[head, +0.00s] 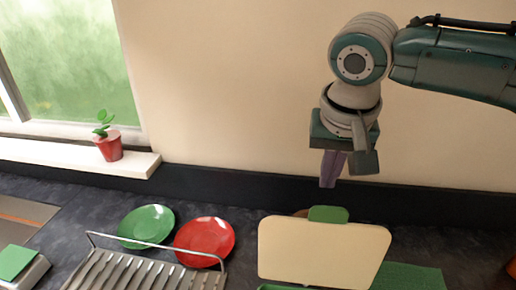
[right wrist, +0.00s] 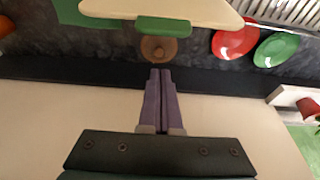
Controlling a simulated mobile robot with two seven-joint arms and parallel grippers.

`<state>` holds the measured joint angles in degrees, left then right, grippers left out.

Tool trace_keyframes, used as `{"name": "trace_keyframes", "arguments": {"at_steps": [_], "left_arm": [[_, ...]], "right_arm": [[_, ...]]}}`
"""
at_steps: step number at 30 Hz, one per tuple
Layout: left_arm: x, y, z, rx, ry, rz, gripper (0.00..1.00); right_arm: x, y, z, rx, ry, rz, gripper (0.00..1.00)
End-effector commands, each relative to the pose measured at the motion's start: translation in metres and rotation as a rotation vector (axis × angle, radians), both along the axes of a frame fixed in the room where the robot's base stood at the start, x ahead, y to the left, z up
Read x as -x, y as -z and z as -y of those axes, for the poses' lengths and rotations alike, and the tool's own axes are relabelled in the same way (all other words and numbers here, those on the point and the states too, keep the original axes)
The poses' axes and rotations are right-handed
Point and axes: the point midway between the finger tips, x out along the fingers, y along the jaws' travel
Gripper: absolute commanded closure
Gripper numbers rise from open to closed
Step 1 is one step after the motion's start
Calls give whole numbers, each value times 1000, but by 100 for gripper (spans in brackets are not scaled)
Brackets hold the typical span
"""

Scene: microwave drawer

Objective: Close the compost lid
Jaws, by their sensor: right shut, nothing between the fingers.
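The compost lid (head: 322,252) is a cream panel with a green tab (head: 328,214) on its top edge. It stands raised at the bottom of the head view, above a green edge (head: 283,287) that may be the compost bin. The lid also shows at the top of the right wrist view (right wrist: 165,10), with its green tab (right wrist: 163,27) facing the fingers. My right gripper (head: 328,184) is shut and empty, pointing down above and behind the lid near the wall, apart from it. In the right wrist view its purple fingers (right wrist: 160,74) are together. My left gripper is out of view.
A brown round object (right wrist: 158,48) sits behind the lid. A green board (head: 410,276) lies right of the lid. A red plate (head: 205,240), a green plate (head: 146,225) and a metal rack (head: 150,274) are to the left. A potted plant (head: 108,146) stands on the sill.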

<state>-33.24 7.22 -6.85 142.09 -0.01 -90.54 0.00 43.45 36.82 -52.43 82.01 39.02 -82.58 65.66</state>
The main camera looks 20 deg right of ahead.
Motion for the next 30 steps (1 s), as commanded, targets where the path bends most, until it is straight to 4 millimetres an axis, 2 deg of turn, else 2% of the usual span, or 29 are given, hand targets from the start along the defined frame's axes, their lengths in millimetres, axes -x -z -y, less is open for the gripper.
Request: {"name": "trace_keyframes", "arguments": {"at_steps": [2, 4, 10, 24, 30], "left_arm": [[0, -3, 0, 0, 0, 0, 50], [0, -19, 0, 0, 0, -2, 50], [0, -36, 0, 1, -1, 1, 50], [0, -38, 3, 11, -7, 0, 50], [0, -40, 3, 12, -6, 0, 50]], "right_arm": [[-2, 12, 2, 2, 2, -2, 100], [8, 4, -4, 3, -5, -2, 100], [26, 5, -16, 3, -5, 0, 100], [32, 9, -19, 2, -2, 1, 100], [33, 8, -11, 14, -2, 20, 100]]}}
